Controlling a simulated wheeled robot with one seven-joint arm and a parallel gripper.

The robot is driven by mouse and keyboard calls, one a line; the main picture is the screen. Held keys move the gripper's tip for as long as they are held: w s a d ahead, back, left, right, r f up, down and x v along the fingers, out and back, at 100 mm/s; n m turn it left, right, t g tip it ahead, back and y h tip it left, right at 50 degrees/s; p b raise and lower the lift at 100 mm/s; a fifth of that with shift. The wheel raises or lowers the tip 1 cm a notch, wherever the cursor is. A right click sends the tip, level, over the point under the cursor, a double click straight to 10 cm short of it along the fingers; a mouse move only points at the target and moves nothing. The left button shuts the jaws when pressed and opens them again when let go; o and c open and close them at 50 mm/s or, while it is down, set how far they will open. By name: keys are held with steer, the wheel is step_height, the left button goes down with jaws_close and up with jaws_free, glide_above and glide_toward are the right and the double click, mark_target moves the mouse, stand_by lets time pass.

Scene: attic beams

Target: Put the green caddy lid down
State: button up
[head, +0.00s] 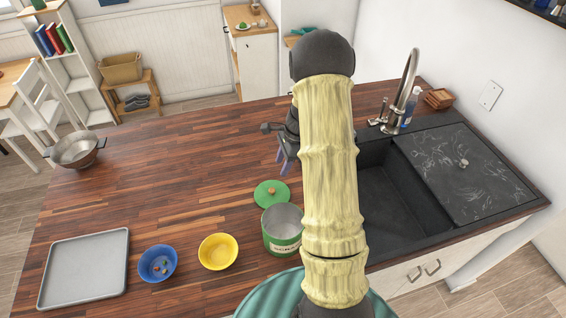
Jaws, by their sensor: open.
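The round green caddy lid (266,200) lies flat on the wooden counter, its small wooden knob facing up. It is just behind the green caddy (283,247), and I cannot tell whether the two touch. The caddy stands upright and uncovered, with a grey inside and a pale label on its front. My gripper (283,168) is open above the counter, just beyond the lid in the picture and apart from it. Its purple fingers point down with nothing seen between them. My arm hides part of the gripper and the counter behind it.
A yellow bowl (218,252), a blue bowl (157,263) with small bits inside and a grey tray (85,268) stand to the left. A metal colander (75,150) is at the far left. The dark sink (385,205) is right. The counter's middle is clear.

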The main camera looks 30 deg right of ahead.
steer(key=s+a+r+n+t+h, duration=0.1)
steer(key=s+a+r+n, duration=0.5)
steer(key=n, duration=0.4)
steer(key=s+a+r+n+t+h, duration=0.1)
steer(key=s+a+r+n+h, duration=0.1)
steer(key=s+a+r+n, duration=0.4)
steer(key=s+a+n, duration=0.2)
steer(key=s+n, duration=0.2)
steer(key=s, duration=0.1)
steer(key=shift+s+a+r, duration=0.25)
steer(key=shift+a+r, duration=0.05)
steer(key=shift+f, duration=0.1)
steer(key=b+x, duration=0.2)
steer(key=b, duration=0.1)
steer(key=shift+s+f, duration=0.2)
steer(key=shift+f, duration=0.3)
